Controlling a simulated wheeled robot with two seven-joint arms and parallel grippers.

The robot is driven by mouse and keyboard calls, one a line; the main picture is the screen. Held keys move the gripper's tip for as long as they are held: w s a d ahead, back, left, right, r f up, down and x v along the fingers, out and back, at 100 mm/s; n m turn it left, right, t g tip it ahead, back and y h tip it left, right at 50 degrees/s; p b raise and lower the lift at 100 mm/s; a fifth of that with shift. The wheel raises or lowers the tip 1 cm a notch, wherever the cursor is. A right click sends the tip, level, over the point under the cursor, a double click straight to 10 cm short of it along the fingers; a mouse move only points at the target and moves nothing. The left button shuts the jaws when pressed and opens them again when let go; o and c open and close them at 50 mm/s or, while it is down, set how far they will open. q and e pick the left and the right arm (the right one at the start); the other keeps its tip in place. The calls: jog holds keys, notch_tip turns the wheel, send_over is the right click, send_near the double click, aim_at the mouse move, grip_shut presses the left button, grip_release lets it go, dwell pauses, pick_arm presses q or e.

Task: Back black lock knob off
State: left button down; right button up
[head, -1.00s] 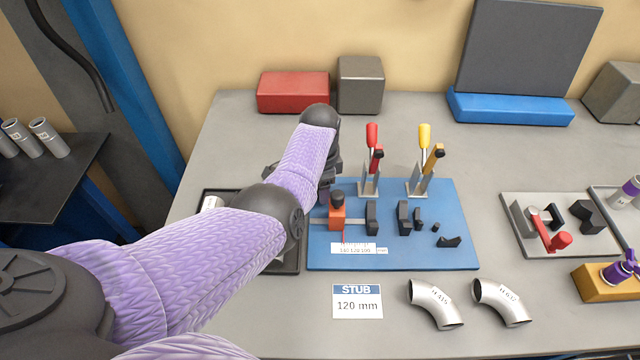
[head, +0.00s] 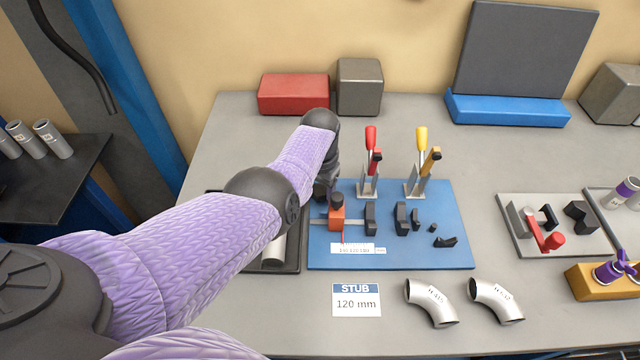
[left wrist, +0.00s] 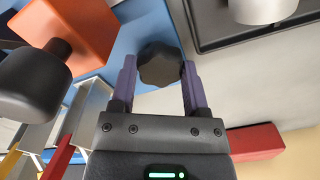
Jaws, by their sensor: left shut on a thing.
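The black lock knob (left wrist: 159,66), dark and many-sided, sits between the two purple fingers of my left gripper (left wrist: 159,74) in the left wrist view. The gripper is shut on it, a finger on each side. In the head view my left gripper (head: 326,188) is at the back left of the blue board (head: 420,252), and my arm hides the held knob. An orange block (head: 336,219) with a round black knob (head: 337,199) stands close by. Both the block (left wrist: 75,35) and its knob (left wrist: 32,85) show in the left wrist view. My right gripper is out of view.
A red-handled clamp (head: 371,165) and a yellow-handled clamp (head: 421,165) rise behind. A dark tray (head: 296,258) with a metal tube (head: 273,250) lies left. Two pipe elbows (head: 431,302) (head: 496,300) and a stub card (head: 357,300) are in front.

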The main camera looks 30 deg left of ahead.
pick_arm(q)
jog(key=n, duration=0.3)
jog(key=shift+s+f+n, duration=0.1)
jog(key=shift+n, duration=0.2)
jog(key=n, duration=0.3)
jog(key=shift+n, duration=0.3)
jog(key=n, duration=0.6)
jog(key=shift+s+f, duration=0.1)
jog(key=shift+f, duration=0.05)
jog(key=shift+n, duration=0.3)
jog(key=shift+d, duration=0.1)
jog(key=shift+c, duration=1.8)
grip_release()
jog(key=shift+s, duration=0.1)
jog(key=shift+w, duration=0.25)
